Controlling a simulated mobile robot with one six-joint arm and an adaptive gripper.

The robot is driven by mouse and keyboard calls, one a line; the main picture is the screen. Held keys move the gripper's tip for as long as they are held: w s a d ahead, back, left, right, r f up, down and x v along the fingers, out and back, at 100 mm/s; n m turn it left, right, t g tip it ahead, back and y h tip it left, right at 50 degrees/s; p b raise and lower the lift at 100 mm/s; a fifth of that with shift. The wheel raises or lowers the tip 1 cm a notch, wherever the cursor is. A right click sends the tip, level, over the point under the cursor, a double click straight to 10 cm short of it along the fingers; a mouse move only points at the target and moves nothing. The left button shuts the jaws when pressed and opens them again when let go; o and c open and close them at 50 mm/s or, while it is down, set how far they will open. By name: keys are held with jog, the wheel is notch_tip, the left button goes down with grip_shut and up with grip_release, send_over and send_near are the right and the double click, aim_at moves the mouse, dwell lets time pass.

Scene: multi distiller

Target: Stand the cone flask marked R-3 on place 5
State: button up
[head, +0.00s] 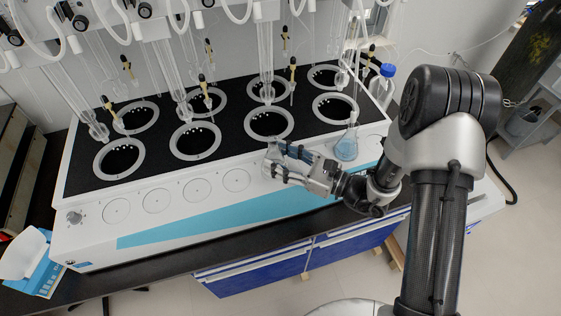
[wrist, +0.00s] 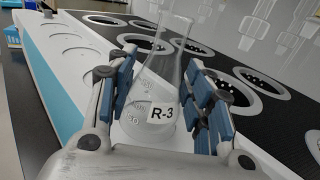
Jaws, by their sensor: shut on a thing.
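The clear cone flask marked R-3 (wrist: 166,76) stands between the two blue-padded fingers of my gripper (wrist: 163,98) in the wrist view. The gripper is shut on its body, and the label faces the wrist camera. The flask looks empty. In the head view my gripper (head: 279,162) is at the front edge of the distiller, just in front of a middle front ring (head: 246,124). The held flask is hard to make out there. I cannot tell whether its base touches the surface. No place numbers can be read.
The white distiller (head: 165,245) has two rows of ringed heating wells in a black top, with glass tubes hanging above. Another flask with pale blue liquid (head: 346,147) stands at the front right, near my wrist. A blue-capped bottle (head: 386,72) is behind it.

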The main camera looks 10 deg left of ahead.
jog(key=shift+f, duration=0.45)
jog(key=shift+f, duration=0.2)
jog(key=o, duration=1.2)
jog(key=shift+c, duration=0.2)
jog(key=shift+r, duration=0.15)
